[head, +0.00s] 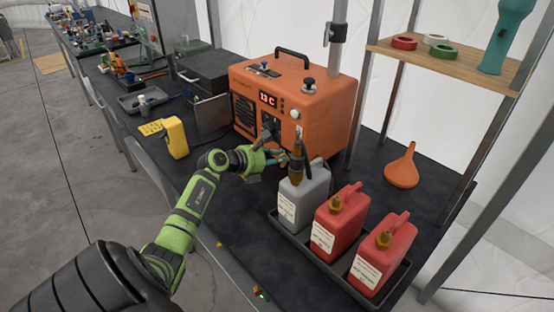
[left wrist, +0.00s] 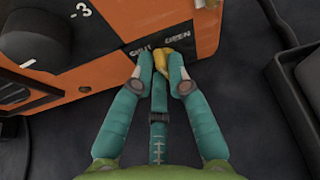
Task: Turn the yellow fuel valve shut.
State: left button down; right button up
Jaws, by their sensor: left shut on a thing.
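The orange heater unit (head: 325,110) stands on the dark bench with a lit display on its front. The yellow fuel valve (left wrist: 176,62) sits low on the heater's front, below the labels SHUT and OPEN, in the left wrist view. My left gripper (head: 282,160) reaches the heater's lower front in the head view. Its teal fingers (left wrist: 160,66) are shut on the yellow valve in the left wrist view. The fingers cover much of the valve, so I cannot tell its exact angle. My right gripper is not in view.
A tray (head: 335,278) with a grey can (head: 303,203) and two red cans (head: 338,222) stands close to my left gripper's right. An orange funnel (head: 402,170) stands at the right. A wooden shelf (head: 450,62) is above.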

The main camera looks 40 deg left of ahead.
pick_arm(q)
jog(key=shift+a+f+n+h+b, duration=0.2)
jog(key=shift+n+h+b, duration=0.25)
jog(key=shift+n+b, duration=0.15)
jog(key=shift+a+f+n+h+b, duration=0.1)
jog(key=shift+f+n+h+b, duration=0.05)
jog(key=shift+n+h+b, duration=0.4)
jog(key=shift+a+n+h+b, duration=0.15)
jog(key=shift+n+h+b, duration=0.65)
jog(key=shift+n+b, duration=0.5)
jog(key=shift+t, duration=0.3)
jog(key=c, duration=1.5)
grip_release()
jog(key=v, duration=1.2)
